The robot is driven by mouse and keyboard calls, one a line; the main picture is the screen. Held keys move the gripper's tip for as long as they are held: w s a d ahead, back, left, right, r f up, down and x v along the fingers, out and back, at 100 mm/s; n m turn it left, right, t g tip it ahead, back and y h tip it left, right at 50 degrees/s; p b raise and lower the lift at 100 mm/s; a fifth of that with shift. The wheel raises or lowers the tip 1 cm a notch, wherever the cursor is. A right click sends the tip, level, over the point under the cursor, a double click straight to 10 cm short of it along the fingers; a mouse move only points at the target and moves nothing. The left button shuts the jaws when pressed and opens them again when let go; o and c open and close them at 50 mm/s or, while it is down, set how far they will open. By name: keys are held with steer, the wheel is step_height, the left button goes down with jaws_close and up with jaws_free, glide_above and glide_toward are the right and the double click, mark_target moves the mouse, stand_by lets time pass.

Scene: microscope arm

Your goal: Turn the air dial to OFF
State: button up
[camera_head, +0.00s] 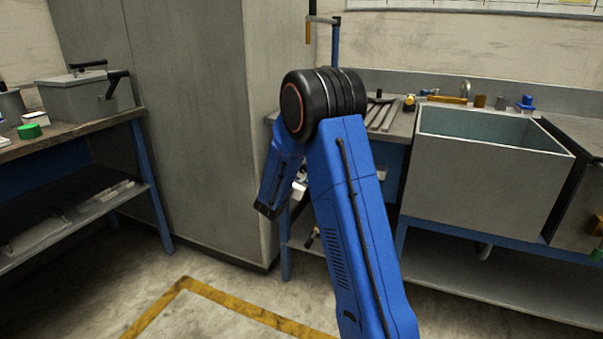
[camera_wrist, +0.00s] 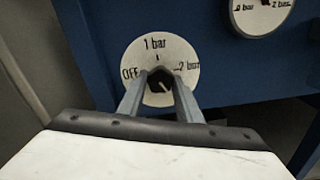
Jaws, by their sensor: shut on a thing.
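The dial (camera_wrist: 158,52) is a round white plate on a blue panel, marked OFF at its left, 1 bar at its top and 2 bar at its right. A small dark knob (camera_wrist: 159,82) sits at its middle. My gripper (camera_wrist: 160,76) is shut on this knob, with one finger on each side. A short pale line shows on the knob, slanting down to the right; which setting it marks is hard to tell. In the head view my blue arm hides the dial and the gripper.
A second white round dial (camera_wrist: 262,12), marked 0 bar and 2 bar, is at the upper right of the wrist view. In the head view a sink (camera_head: 480,165) stands at right, a grey cabinet (camera_head: 185,110) behind, and a workbench (camera_head: 70,132) at left.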

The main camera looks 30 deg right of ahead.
steer(key=n, duration=0.6)
steer(key=shift+s+f, duration=0.1)
steer(key=shift+f, duration=0.05)
steer(key=shift+n, duration=0.3)
steer(key=o, duration=1)
steer(key=shift+o, duration=0.2)
steer(key=shift+s+a, duration=0.25)
steer(key=shift+a, duration=0.25)
steer(key=v, duration=1.6)
steer(key=shift+s, duration=0.2)
steer(key=shift+a, duration=0.1)
